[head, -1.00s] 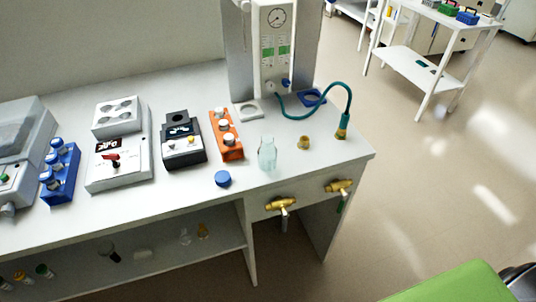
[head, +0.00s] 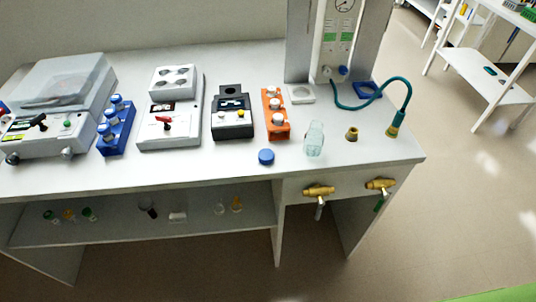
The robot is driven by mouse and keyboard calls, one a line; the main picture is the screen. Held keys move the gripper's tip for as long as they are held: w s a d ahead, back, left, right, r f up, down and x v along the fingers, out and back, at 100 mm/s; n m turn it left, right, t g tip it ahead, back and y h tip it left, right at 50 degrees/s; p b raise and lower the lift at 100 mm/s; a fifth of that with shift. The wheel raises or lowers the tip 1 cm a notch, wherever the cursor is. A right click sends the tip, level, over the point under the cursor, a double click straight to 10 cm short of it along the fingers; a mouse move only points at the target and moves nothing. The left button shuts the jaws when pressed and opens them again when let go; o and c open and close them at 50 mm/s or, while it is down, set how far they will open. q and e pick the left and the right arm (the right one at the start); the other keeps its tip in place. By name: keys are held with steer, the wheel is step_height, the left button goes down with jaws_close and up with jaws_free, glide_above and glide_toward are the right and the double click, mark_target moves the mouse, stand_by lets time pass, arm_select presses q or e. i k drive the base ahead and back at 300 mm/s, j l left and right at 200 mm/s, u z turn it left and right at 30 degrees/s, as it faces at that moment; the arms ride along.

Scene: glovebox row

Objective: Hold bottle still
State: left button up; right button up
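A clear, pale teal bottle (head: 314,139) stands upright on the white bench near its front edge, right of centre in the head view. Its top looks open. A round blue cap (head: 266,157) lies on the bench to the left of the bottle, apart from it. Neither of my grippers shows in the head view, and nothing is touching the bottle.
An orange block (head: 276,114) with white knobs stands behind and left of the bottle. A small brass fitting (head: 352,134) and a teal hose (head: 383,92) are to its right. Brass valves (head: 319,190) stick out below the bench front. Bench devices line the left.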

mark_target(314, 139)
steer(key=l+u, duration=0.4)
steer(key=k+l+u, duration=0.15)
steer(key=l+u, duration=0.25)
steer(key=l, duration=0.15)
steer(key=k+l+u, duration=0.15)
steer(key=l+u, duration=0.25)
